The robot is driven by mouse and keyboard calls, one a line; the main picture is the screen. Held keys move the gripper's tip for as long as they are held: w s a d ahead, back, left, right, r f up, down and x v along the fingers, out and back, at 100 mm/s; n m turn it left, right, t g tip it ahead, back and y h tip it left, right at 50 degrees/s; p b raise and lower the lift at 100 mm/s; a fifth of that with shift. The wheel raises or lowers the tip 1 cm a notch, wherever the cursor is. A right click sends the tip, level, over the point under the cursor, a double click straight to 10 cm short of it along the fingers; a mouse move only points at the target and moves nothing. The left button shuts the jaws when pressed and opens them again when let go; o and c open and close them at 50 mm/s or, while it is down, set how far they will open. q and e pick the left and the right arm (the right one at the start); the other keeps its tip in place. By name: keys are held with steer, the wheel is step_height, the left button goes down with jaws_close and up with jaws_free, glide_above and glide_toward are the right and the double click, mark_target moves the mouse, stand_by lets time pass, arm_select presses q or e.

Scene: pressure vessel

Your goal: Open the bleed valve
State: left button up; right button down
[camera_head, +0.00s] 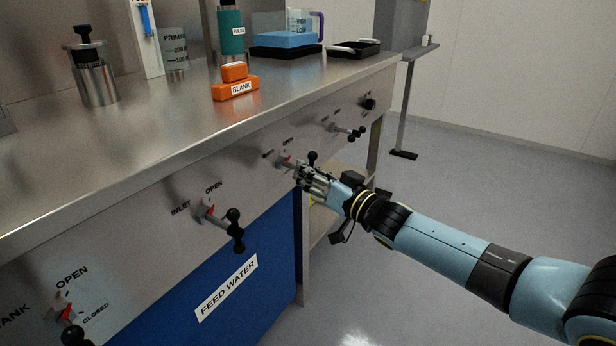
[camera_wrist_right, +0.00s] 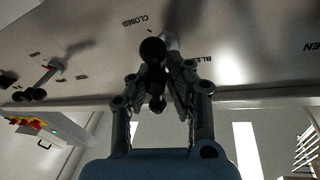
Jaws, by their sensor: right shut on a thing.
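The bleed valve is set in the steel front panel below the bench top, with a small red pointer (camera_head: 287,160). Its black ball-ended handle (camera_head: 312,157) is in my right gripper (camera_head: 305,174). In the right wrist view the panel appears upside down, with the words BLEED and CLOSED beside the valve. There the handle (camera_wrist_right: 153,52) stands between the fingers of my right gripper (camera_wrist_right: 160,85), which are shut on it. The far part of the valve stem is partly hidden by the fingers. My left gripper is not in view.
The tank valve (camera_head: 70,335) is at bottom left. Another valve handle (camera_head: 352,132) sticks out farther along. An orange BLANK block (camera_head: 235,90) lies on the bench (camera_head: 160,125).

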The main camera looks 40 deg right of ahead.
steer(key=shift+d+f+n+b, duration=0.2)
steer(key=shift+n+b, duration=0.25)
steer(key=shift+n, duration=0.65)
steer(key=shift+n+y, duration=0.3)
steer(key=shift+n, duration=0.1)
steer(key=shift+r, duration=0.1)
steer(key=shift+n, duration=0.3)
steer(key=shift+r, duration=0.1)
steer(key=c, duration=1.2)
jaws_free()
steer(key=shift+d+t, duration=0.15)
steer(key=shift+t, duration=0.15)
steer(key=shift+c, duration=0.2)
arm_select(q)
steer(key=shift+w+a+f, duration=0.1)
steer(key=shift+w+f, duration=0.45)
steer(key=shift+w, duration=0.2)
